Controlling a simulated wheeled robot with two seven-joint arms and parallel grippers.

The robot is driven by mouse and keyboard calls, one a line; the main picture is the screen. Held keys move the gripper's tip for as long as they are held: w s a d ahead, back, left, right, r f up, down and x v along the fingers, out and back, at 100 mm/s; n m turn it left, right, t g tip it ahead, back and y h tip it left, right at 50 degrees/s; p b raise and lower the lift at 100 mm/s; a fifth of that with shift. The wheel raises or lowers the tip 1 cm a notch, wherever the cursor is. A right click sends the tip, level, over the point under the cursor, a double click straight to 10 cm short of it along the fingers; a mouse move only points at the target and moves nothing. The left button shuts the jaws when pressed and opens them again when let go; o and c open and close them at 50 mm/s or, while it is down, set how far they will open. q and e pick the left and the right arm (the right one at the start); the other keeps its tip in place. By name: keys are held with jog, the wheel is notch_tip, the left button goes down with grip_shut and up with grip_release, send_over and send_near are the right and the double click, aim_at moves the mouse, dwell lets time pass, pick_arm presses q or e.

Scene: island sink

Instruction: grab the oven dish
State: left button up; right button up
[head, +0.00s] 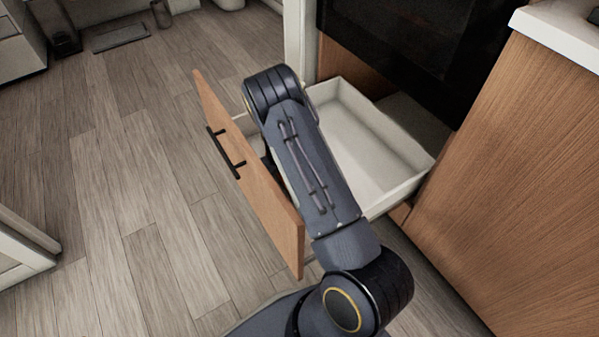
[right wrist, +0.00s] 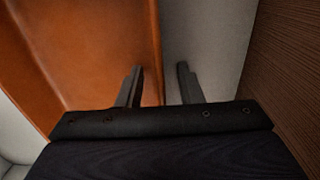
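In the right wrist view, a smooth orange-brown surface with a raised edge (right wrist: 95,45), which looks like the oven dish, fills the left part. My right gripper (right wrist: 160,68) is open. Its left finger is over the orange edge and its right finger is over a grey strip beside it; contact cannot be told. In the head view my right arm reaches down into the open drawer (head: 345,150) and hides the dish and most of the gripper. My left gripper is not in view.
The wooden drawer front (head: 265,205) with a black handle (head: 226,153) stands out over the floor. A dark oven (head: 410,40) is above the drawer. A wooden cabinet side (head: 500,170) closes off the right. Plank floor (head: 110,180) to the left is clear.

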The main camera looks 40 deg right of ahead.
grip_shut()
jog(key=shift+a, duration=0.1)
dwell(1.2)
